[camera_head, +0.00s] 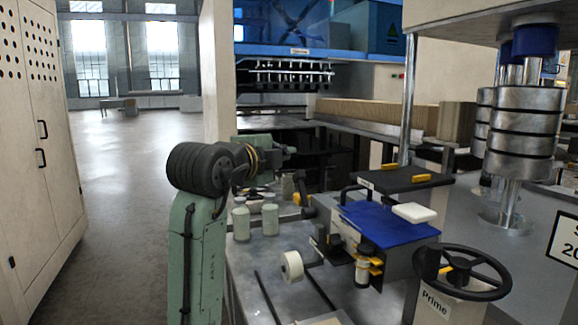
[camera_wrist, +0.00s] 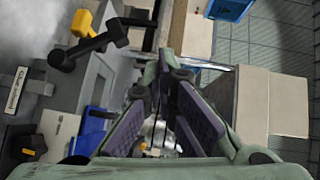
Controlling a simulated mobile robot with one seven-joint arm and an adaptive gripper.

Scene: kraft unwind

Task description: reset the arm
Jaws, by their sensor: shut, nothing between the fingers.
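My arm (camera_head: 195,250), pale green with a dark ribbed joint, rises in the lower middle of the head view. It bends over toward the machine behind the bench. My gripper (camera_wrist: 166,78) fills the lower middle of the wrist view, its two purple-padded fingers converging toward the tips. It is shut with nothing held. In the head view the fingers cannot be made out clearly beyond the arm's wrist.
A metal bench (camera_head: 255,285) carries pale green canisters (camera_head: 270,220), a white roll (camera_head: 292,266) and a blue-topped unit (camera_head: 385,222). A black handwheel (camera_head: 462,275) stands at right. A beige cabinet (camera_head: 40,140) stands left. Open floor (camera_head: 130,160) lies between cabinet and arm.

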